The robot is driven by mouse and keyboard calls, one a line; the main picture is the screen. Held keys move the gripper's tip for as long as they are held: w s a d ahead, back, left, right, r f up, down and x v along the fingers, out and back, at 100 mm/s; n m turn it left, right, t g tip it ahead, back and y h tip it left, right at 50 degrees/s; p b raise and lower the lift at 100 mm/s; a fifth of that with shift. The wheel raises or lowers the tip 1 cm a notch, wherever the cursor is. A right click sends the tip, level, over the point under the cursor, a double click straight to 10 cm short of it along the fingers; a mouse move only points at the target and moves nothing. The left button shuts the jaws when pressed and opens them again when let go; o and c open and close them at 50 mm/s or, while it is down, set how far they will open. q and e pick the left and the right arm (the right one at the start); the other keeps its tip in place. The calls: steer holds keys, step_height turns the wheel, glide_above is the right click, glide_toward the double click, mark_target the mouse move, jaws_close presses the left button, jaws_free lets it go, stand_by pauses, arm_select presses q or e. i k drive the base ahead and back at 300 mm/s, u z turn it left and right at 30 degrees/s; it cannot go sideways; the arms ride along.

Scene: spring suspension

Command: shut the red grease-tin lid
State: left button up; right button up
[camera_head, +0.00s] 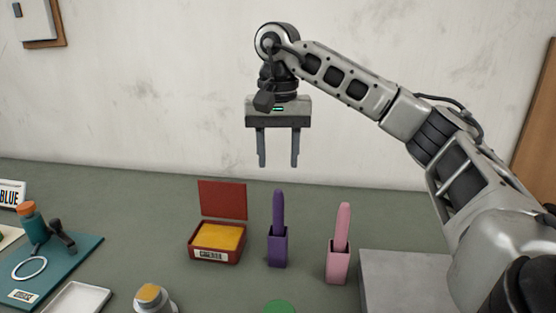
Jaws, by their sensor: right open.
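The red grease tin (217,257) stands on the green table, with yellow grease inside and a label on its front. Its red lid (222,199) is open and stands nearly upright at the back edge of the tin. My right gripper (278,163) hangs in the air with its fingers pointing down, open and empty. In the picture it is above and to the right of the lid, clear of it. My left gripper is not in view.
A purple holder (278,249) and a pink holder (338,265), each with an upright stick, stand right of the tin. A grey block (405,280) is further right. A teal mat (70,262) and a white tray (76,300) lie at left. A yellow-topped container (152,296) stands in front.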

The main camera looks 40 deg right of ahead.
mark_target(221, 199)
steer(key=k, duration=1)
